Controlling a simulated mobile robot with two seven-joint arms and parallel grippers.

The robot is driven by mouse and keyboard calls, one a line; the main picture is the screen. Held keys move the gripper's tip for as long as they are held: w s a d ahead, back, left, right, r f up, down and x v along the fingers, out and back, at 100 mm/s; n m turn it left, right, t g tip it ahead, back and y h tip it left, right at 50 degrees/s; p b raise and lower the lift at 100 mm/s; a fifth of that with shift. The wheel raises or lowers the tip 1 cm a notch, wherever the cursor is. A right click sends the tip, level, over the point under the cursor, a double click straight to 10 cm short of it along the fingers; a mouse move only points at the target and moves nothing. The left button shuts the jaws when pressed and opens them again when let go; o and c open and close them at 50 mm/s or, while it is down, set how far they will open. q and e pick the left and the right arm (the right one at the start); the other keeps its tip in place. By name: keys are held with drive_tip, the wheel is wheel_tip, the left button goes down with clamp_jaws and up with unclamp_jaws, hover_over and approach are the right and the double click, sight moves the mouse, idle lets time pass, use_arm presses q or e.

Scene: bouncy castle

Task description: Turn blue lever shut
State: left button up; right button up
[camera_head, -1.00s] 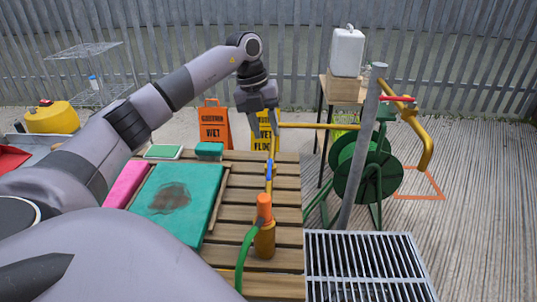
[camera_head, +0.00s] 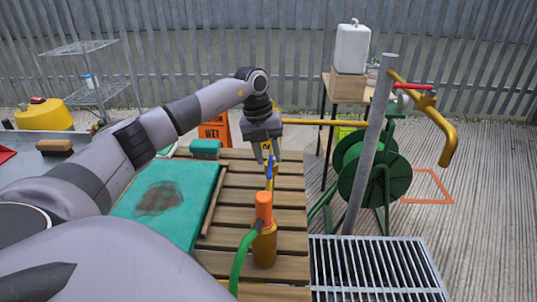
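The blue lever (camera_head: 269,167) is a small upright piece in the camera_head view. It sits on a yellow fitting above an orange connector (camera_head: 264,208), over the wooden slatted table. My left gripper (camera_head: 265,157) points down from above, its two fingers apart around the lever's upper end. I cannot tell whether they touch it. Part of the yellow fitting is hidden behind the gripper and lever. My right gripper is not in view.
A green hose (camera_head: 243,262) curves from the connector. A yellow pipe (camera_head: 310,122) runs right to a grey post (camera_head: 369,150) with a red-handled tap (camera_head: 413,86). A teal mat (camera_head: 170,200) covers the left of the slatted table (camera_head: 285,206). A green hose reel (camera_head: 372,172) stands right.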

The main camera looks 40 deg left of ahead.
use_arm(q)
drive_tip(key=shift+f, duration=0.15)
clamp_jaws()
idle(1.4)
